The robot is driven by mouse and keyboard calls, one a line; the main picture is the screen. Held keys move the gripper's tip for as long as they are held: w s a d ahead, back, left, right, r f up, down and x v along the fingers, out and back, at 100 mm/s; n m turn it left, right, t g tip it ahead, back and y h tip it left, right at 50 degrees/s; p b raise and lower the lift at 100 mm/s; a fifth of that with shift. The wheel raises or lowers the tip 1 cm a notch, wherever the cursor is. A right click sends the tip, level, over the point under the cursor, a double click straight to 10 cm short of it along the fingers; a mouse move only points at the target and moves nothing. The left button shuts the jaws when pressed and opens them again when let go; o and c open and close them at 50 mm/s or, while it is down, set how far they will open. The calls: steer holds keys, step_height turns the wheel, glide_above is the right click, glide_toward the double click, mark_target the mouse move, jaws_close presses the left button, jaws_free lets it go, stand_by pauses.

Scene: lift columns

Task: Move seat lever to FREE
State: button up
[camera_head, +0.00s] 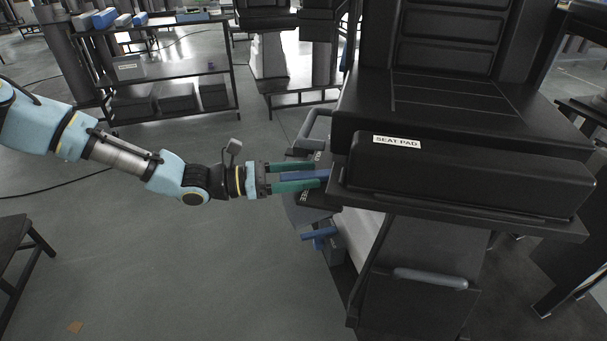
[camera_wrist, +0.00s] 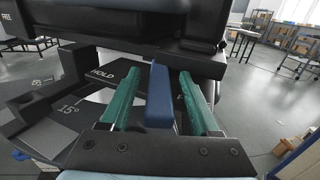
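The blue seat lever (camera_head: 318,175) sticks out from the left side of the seat, below the black seat pad. In the wrist view the lever (camera_wrist: 159,97) lies between my two green fingers, with a narrow gap on each side. My gripper (camera_head: 294,177) is open around it, and it also shows in the wrist view (camera_wrist: 160,92). A HOLD label (camera_wrist: 103,74) is on the dark plate left of the lever. A FREE label (camera_wrist: 9,43) shows at the far left edge. The lever's far end is hidden under the seat.
The seat pad block (camera_head: 470,175) overhangs close to my gripper's right. A second blue handle (camera_head: 320,234) sits lower on the seat's side. A grey curved handle (camera_head: 312,128) is just behind. A 15° mark (camera_wrist: 68,110) shows on the plate.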

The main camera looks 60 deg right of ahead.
steer(key=b+v, duration=0.1)
steer(key=v, duration=0.9)
steer(key=shift+w+a, duration=0.3)
stand_by(0.5)
steer(key=w+a+m+t+y+p, duration=0.2)
steer(key=w+a+m+t+y, duration=0.15)
steer(key=a, duration=0.65)
steer(key=w+a+m+t+y+p, duration=0.25)
steer(key=w+a+y, duration=0.2)
steer(key=a, duration=0.55)
steer(key=w+a+r+m+t+y+p, duration=0.1)
steer(key=w+a+r+t, duration=0.1)
steer(key=a, duration=0.6)
steer(key=w+a+r+m+t+y+p, duration=0.1)
steer(key=w+a+r+t, duration=0.2)
steer(key=a+r, duration=0.4)
steer(key=w+a+r+m+t+y+p, duration=0.1)
steer(key=w+a+r+t, duration=0.2)
steer(key=a, duration=0.6)
step_height(320, 180, up, 2)
steer(key=shift+r+m+t+y, duration=0.2)
steer(key=shift+m+t+y, duration=0.1)
steer(key=shift+t+y, duration=0.15)
